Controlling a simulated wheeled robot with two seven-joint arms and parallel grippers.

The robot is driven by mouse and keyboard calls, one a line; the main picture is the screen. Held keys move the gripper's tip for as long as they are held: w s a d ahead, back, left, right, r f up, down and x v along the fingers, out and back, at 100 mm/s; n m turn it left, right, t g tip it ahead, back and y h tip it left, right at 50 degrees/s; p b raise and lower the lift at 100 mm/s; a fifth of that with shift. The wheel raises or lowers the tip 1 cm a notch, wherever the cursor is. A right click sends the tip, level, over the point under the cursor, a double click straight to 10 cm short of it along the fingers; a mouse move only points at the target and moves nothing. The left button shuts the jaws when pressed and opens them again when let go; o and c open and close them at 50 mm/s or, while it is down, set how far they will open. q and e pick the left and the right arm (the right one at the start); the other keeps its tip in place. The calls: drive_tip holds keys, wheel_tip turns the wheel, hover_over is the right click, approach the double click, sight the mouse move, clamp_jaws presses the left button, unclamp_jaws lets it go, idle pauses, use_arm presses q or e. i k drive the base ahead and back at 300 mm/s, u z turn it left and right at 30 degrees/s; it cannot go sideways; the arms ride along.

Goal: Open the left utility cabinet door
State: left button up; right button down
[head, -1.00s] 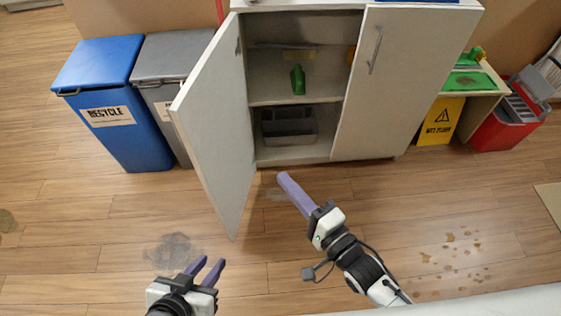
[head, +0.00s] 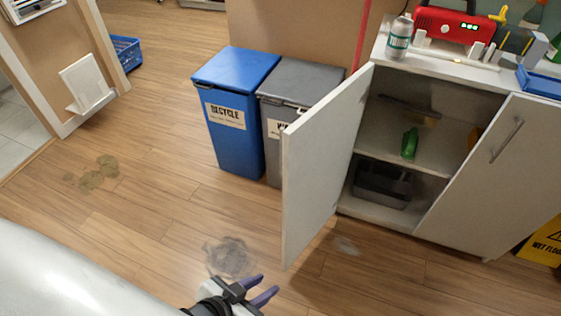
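The utility cabinet (head: 385,222) is white and stands at the right in the head view. Its left door (head: 318,165) is swung wide open toward me, so the shelves inside show. Its right door (head: 490,185) is shut and has a metal bar handle (head: 507,140). My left gripper (head: 262,288) is at the bottom centre, on the near side of the open door and apart from it. Its two purple fingers are spread with nothing between them. My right gripper is out of the frame.
Inside the cabinet are a green bottle (head: 410,144) and a dark bin (head: 382,184). A blue recycle bin (head: 233,120) and a grey bin (head: 283,100) stand behind the open door. Stains (head: 228,258) mark the floor. The floor at left is mostly clear.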

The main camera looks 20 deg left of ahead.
sight(316, 150)
drive_tip(key=u, duration=2.65)
drive_tip(key=i, duration=1.25)
drive_tip(key=z, duration=2.65)
